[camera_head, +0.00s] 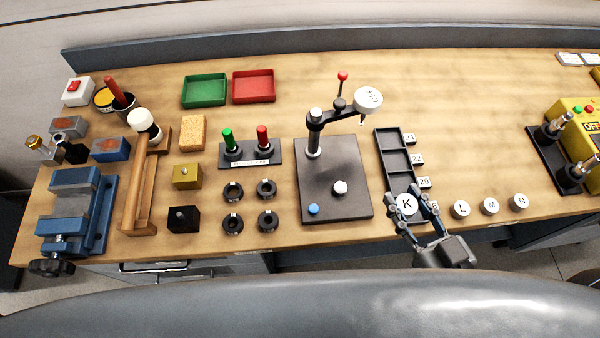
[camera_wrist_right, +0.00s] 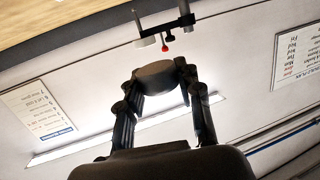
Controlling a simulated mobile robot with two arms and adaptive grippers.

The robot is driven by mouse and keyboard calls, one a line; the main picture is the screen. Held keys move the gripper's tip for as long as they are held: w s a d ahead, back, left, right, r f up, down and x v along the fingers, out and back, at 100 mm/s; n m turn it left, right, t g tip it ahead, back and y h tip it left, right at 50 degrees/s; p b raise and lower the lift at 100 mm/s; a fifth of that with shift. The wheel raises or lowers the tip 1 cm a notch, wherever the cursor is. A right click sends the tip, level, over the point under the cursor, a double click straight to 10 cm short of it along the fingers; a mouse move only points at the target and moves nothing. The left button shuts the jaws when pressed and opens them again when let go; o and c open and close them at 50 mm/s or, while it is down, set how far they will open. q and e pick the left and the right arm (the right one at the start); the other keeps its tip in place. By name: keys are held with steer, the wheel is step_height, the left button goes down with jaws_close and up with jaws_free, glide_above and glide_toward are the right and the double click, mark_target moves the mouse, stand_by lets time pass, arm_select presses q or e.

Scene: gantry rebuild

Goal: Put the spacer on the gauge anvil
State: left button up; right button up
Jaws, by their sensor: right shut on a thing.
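My right gripper (camera_head: 414,207) is shut on a round white spacer marked K (camera_head: 407,204). The held spacer shows between the fingers in the right wrist view (camera_wrist_right: 157,76), where it looks grey and is seen from its side. It is at the front right of the tray, and I cannot tell its height over the bench. The gauge stand (camera_head: 353,207) is left of the gripper, with a dial (camera_head: 368,99) on its arm. The round silver anvil (camera_head: 340,187) on its base is bare. My left gripper is not in view.
A black compartment tray (camera_head: 381,138) with number tags stands right of the gauge. Spacers L (camera_head: 460,208), M (camera_head: 491,205) and N (camera_head: 519,202) lie right of the gripper. A blue button (camera_head: 313,209) is on the gauge base. Dark rings (camera_head: 233,222) lie to its left.

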steer(key=shift+w+a+f, duration=0.1)
steer(key=shift+w+a, duration=0.05)
steer(key=shift+a, duration=0.15)
steer(key=w+a+f+b, duration=0.4)
steer(key=w+f+b, duration=0.1)
steer(key=w+b, duration=0.2)
glide_above(341, 187)
steer(key=f, duration=0.3)
steer(key=shift+s+d+f, duration=0.2)
steer(key=shift+s+f, duration=0.1)
steer(key=shift+f, duration=0.05)
steer(key=f, duration=0.3)
steer(key=shift+w+a+f, duration=0.3)
steer(key=shift+f, duration=0.25)
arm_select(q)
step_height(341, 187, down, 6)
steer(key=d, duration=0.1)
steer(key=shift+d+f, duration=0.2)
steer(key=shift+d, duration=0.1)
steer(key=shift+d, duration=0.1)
